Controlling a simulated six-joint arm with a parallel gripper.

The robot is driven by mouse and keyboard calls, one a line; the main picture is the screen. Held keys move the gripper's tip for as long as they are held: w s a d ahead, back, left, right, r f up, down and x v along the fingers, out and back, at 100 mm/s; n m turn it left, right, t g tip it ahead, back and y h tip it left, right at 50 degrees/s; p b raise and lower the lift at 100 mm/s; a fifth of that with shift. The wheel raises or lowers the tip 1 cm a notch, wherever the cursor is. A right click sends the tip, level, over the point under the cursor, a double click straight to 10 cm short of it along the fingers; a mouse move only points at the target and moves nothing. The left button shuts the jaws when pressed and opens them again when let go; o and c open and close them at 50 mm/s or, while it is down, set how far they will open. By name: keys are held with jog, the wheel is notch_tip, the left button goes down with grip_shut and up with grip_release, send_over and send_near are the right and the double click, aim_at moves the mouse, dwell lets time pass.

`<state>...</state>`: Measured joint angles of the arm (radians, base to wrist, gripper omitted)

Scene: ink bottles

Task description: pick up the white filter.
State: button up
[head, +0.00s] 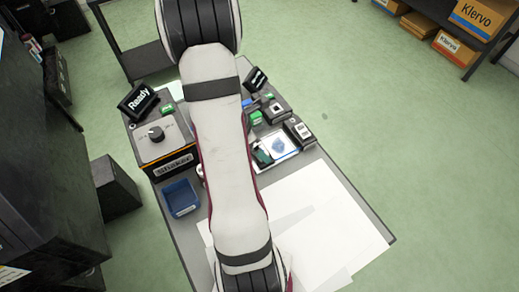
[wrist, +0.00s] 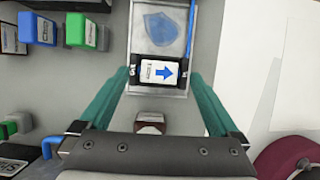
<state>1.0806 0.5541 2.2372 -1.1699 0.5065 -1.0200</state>
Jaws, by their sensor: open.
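The white filter (wrist: 157,72) appears to be the small white block with a blue arrow and dark ends in the wrist view. It lies at the near end of a pale tray (wrist: 172,92) marked with a blue shield. My gripper (wrist: 158,80) is open, with one teal finger on each side of the filter. I cannot tell whether the fingers touch it. In the head view the tray (head: 284,144) shows beside my arm, and the filter cannot be made out there.
A brown-capped bottle (wrist: 150,121) stands close to my gripper's palm. Blue (wrist: 45,30) and green (wrist: 80,28) blocks stand at left. A shaker (head: 165,145) and blue bin (head: 181,198) are left of my arm. White sheets (head: 325,215) cover the table's near right.

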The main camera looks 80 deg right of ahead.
jog(key=shift+x, duration=0.9)
jog(key=c, duration=1.4)
jog(key=shift+r, duration=0.15)
jog(key=shift+c, duration=0.2)
jog(key=r, duration=0.4)
jog(key=shift+s+a+r, duration=0.1)
jog(key=shift+s+r, duration=0.15)
jog(key=shift+s, duration=0.15)
jog(key=s+a+r, duration=0.3)
jog(key=s+r, duration=0.3)
jog(key=s, duration=0.4)
jog(key=m+t+y, duration=0.6)
jog(key=m, duration=3)
send_over(263, 148)
notch_tip(263, 148, down, 4)
jog(key=shift+r, duration=0.1)
jog(key=shift+f, duration=2.6)
